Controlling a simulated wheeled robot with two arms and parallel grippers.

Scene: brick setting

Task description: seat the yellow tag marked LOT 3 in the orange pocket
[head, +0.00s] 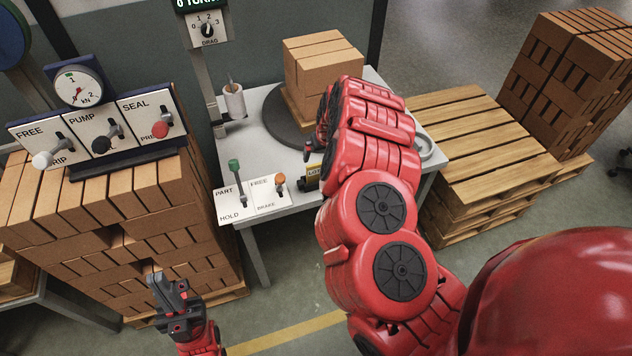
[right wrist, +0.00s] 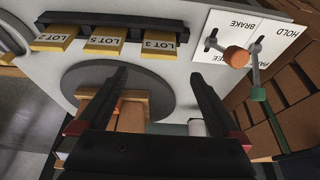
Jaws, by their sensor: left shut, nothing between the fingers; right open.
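The yellow tag marked LOT 3 (right wrist: 158,45) sits in a dark rack (right wrist: 115,20) at the end of a row with the LOT 5 tag (right wrist: 103,43) and LOT 2 tag (right wrist: 54,40). Its lettering is upside down in the right wrist view. My right gripper (right wrist: 160,76) is open and empty, its fingertips apart from the tag. In the head view my right arm hides most of that gripper and the rack; one yellow tag (head: 313,171) shows in part, its number unreadable. My left gripper (head: 168,290) is shut and empty, low beside the brick stack.
The white table (head: 262,219) holds a turntable (head: 268,116) with stacked bricks (head: 318,72), a cup (head: 232,101), and a panel with green (head: 235,165) and orange-knobbed (head: 280,182) levers. A lever panel (head: 100,130) stands on bricks at left. A pallet stack (head: 480,135) is at right.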

